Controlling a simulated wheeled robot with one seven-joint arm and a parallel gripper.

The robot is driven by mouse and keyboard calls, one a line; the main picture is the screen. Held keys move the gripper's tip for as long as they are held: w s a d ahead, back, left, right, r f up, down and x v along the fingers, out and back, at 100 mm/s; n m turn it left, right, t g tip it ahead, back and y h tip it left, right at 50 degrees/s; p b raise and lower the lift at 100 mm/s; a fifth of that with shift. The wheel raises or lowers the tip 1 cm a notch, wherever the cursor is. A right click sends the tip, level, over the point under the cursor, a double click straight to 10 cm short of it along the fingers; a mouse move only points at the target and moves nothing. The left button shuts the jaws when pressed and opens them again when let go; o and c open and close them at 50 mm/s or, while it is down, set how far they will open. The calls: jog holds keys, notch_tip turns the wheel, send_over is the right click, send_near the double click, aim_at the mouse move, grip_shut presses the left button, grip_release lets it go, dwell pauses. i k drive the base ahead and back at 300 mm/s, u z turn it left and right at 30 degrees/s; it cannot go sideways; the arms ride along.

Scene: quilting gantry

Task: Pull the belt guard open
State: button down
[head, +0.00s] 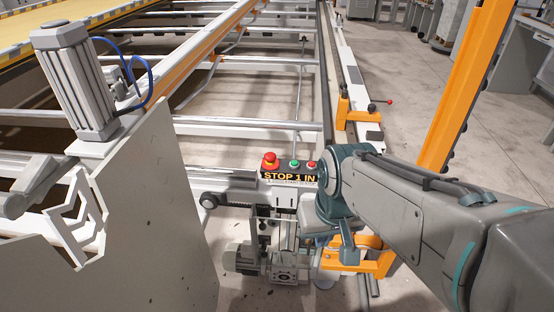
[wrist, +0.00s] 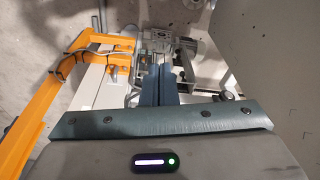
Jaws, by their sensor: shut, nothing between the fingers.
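My gripper (wrist: 157,84) shows in the wrist view with its two blue-grey fingers side by side and shut, with nothing held. The fingertips point at a metal drive assembly (wrist: 165,45) just beyond them; I cannot tell whether they touch it. In the head view, this assembly (head: 283,268) sits low under the control panel, with a motor at its left. I cannot pick out the belt guard for certain among its grey parts. My arm comes in from the right and hides part of this area.
A control panel (head: 290,177) with a red stop button (head: 269,160) sits above the assembly. An orange bracket (head: 375,258) stands close at its right. A large grey plate (head: 160,215) rises at the left. An orange post (head: 465,85) stands behind my arm. Open floor lies at the right.

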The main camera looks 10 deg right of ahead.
aim_at(285, 251)
jog(key=k, duration=1)
jog(key=u, duration=0.95)
jog(key=i, duration=0.75)
jog(key=z, duration=0.9)
